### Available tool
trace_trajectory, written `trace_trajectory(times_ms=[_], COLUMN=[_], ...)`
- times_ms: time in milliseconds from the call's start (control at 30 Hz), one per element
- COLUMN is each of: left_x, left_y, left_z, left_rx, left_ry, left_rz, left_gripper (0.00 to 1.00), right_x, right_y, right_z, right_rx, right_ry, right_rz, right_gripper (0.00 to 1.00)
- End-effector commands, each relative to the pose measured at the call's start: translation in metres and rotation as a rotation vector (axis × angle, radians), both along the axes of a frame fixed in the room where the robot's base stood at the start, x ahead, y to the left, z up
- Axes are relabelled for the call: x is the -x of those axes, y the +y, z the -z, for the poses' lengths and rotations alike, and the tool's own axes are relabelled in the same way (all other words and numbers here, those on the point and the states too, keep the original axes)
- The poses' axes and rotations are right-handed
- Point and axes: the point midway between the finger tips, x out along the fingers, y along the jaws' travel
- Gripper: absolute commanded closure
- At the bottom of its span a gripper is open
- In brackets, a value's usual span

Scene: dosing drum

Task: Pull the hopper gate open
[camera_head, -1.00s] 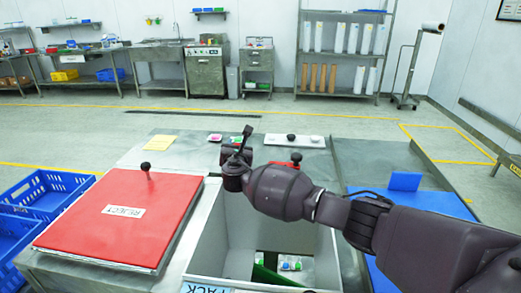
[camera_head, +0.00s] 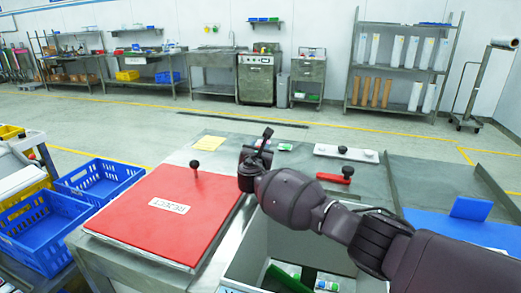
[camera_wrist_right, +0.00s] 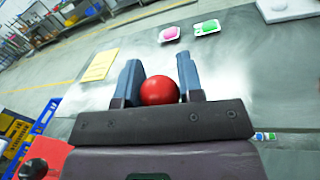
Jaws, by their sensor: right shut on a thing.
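My right gripper (camera_head: 262,140) is above the far left corner of the open hopper box (camera_head: 262,245). In the right wrist view, the right gripper (camera_wrist_right: 158,75) is shut on a red ball knob (camera_wrist_right: 159,91), which sits between its two blue-grey fingers. The knob is hidden behind the gripper in the head view. The gate itself cannot be made out. Green and white packs (camera_head: 327,285) show inside the box. My left gripper is in neither view.
A red REJECT lid (camera_head: 150,220) with a black knob (camera_head: 194,165) lies left of the gripper. A red handle (camera_head: 336,179) stands behind the box. A yellow sheet (camera_head: 209,142) and a white plate (camera_head: 346,153) lie behind. Blue crates (camera_head: 50,230) stand at left.

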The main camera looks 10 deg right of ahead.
Motion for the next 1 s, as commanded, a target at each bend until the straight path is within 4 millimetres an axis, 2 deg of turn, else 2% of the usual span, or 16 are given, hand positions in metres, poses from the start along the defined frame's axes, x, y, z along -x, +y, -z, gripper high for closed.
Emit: trace_trajectory(times_ms=[33, 67, 200, 467, 633, 1000], left_x=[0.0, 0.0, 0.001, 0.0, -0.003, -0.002], left_y=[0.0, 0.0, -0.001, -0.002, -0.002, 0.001], left_z=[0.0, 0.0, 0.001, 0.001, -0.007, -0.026], left_rx=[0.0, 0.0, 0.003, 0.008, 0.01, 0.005], left_ry=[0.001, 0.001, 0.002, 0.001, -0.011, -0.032], left_rz=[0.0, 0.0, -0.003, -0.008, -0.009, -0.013], left_gripper=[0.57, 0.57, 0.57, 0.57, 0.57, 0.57], right_x=[0.0, 0.0, 0.0, 0.0, 0.009, 0.068], right_y=[0.004, 0.004, 0.004, 0.002, 0.005, 0.028], right_z=[-0.003, -0.003, -0.003, -0.002, -0.005, -0.008], right_rx=[-0.003, -0.003, -0.002, -0.001, -0.001, -0.002], right_ry=[-0.004, -0.004, -0.004, -0.003, -0.005, -0.008], right_rz=[-0.01, -0.01, -0.009, -0.005, -0.005, -0.009], right_gripper=[1.0, 0.61, 0.41, 0.41, 0.41, 0.41])
